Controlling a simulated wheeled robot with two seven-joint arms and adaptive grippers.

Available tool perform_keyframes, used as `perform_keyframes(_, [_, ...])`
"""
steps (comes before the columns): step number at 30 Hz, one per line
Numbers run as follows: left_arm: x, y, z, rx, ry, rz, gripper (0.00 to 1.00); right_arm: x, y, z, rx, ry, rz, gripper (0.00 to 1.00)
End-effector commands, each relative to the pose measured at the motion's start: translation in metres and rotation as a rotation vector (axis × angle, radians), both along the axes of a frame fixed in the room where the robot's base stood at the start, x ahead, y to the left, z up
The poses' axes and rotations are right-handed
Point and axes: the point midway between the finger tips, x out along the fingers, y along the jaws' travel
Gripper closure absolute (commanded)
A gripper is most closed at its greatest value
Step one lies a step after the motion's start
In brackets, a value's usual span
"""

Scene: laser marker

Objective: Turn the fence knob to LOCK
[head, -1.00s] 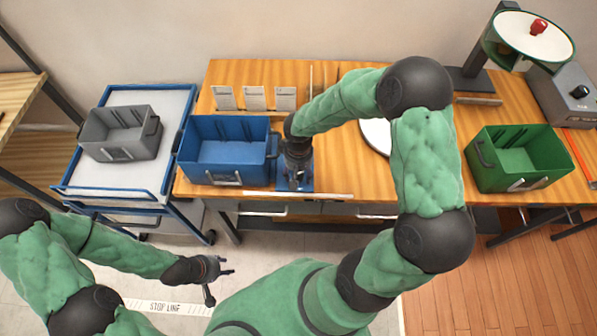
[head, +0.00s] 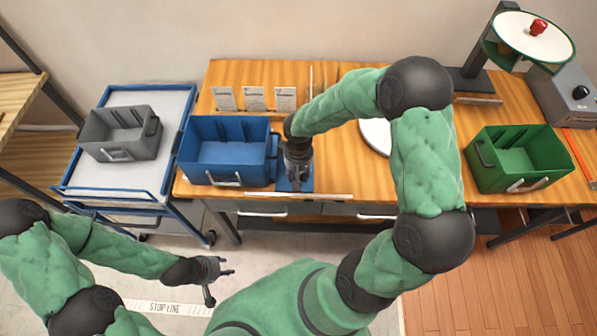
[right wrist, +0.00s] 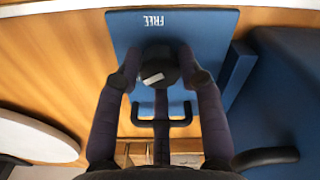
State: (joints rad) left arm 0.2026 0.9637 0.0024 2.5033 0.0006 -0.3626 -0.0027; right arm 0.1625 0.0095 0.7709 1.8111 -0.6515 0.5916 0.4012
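The fence knob (right wrist: 160,66) is dark and round with a pale mark that sits slightly tilted. It stands on a blue plate (right wrist: 222,40) that reads FREE, upside down in the right wrist view. In the head view the plate (head: 307,180) lies just right of the blue bin, and my right arm hides the knob. My right gripper (right wrist: 160,64) has a fingertip against each side of the knob; it also shows in the head view (head: 294,180). My left gripper (head: 221,272) is open and empty, low over the floor, away from the bench.
The blue bin (head: 224,122) stands close beside the plate. A green bin (head: 480,178) and a grey box with a black knob (head: 581,92) are further right. A grey bin (head: 118,158) sits on the cart.

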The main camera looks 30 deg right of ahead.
Motion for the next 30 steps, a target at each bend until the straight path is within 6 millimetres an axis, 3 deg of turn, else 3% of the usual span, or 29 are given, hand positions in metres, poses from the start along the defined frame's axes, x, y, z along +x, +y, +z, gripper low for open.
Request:
perform_keyframes(14, [0.0,0.0,0.0,0.0,0.0,0.0,0.6,0.001,0.0,0.005,-0.001,-0.001,-0.002,0.4])
perform_keyframes(30, [0.0,0.0,0.0,0.0,0.0,0.0,0.6,0.001,0.0,0.098,-0.001,-0.003,-0.001,0.4])
